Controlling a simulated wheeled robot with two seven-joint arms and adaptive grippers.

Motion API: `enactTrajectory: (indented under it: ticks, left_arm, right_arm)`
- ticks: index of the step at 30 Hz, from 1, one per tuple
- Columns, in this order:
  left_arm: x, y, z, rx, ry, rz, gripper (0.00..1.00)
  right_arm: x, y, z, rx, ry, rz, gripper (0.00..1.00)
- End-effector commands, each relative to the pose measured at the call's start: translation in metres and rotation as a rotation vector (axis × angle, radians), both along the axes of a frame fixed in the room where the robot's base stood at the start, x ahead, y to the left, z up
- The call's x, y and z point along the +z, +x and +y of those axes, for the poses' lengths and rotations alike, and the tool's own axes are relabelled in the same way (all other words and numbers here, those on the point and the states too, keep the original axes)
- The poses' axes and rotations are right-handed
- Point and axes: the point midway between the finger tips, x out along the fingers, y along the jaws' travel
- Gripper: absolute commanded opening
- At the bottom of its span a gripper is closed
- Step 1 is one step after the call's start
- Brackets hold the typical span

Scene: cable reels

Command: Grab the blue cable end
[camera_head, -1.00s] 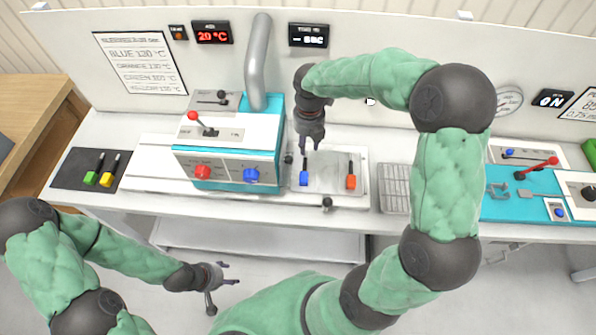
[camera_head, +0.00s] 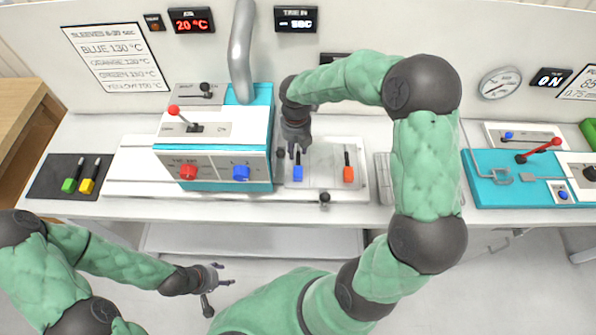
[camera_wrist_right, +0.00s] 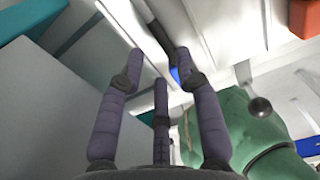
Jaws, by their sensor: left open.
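The blue cable end (camera_head: 298,173) stands on the light plate right of the teal-and-white machine, its dark upper part rising toward my right gripper. My right gripper (camera_head: 296,152) points down just above it. In the right wrist view, the open fingers (camera_wrist_right: 160,62) of that gripper spread around a dark rod, with a bit of the blue end (camera_wrist_right: 174,75) showing beside a fingertip. Contact cannot be told. My left gripper (camera_head: 222,279) is open and empty, low in front of the bench.
An orange cable end (camera_head: 348,173) stands on the same plate to the right. The teal-and-white machine (camera_head: 215,165) rises close on the left. A black knob (camera_head: 325,198) sits in front. Green (camera_head: 70,184) and yellow (camera_head: 88,185) ends lie on a dark mat at far left.

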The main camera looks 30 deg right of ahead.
Motion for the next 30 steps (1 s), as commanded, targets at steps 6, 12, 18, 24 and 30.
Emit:
enactTrajectory:
  ticks: [6,12,18,24,30]
  left_arm:
    - [-0.010,0.000,0.000,0.000,0.000,0.000,0.56]
    - [-0.016,0.000,0.000,0.000,0.000,0.000,0.56]
    - [-0.015,0.000,0.000,0.000,0.000,0.000,0.56]
    - [-0.015,0.000,0.000,0.000,0.000,0.000,0.56]
    - [-0.015,0.000,0.000,0.000,0.000,0.000,0.56]
  right_arm:
    - [-0.028,-0.002,-0.001,0.000,0.001,0.003,0.34]
    - [-0.049,-0.002,-0.001,0.001,0.001,0.001,0.34]
    - [-0.049,-0.001,-0.001,0.000,0.000,0.000,0.34]
    - [-0.049,-0.001,-0.001,0.000,0.000,0.000,0.00]
    - [-0.049,-0.001,-0.001,0.000,0.000,0.000,0.00]
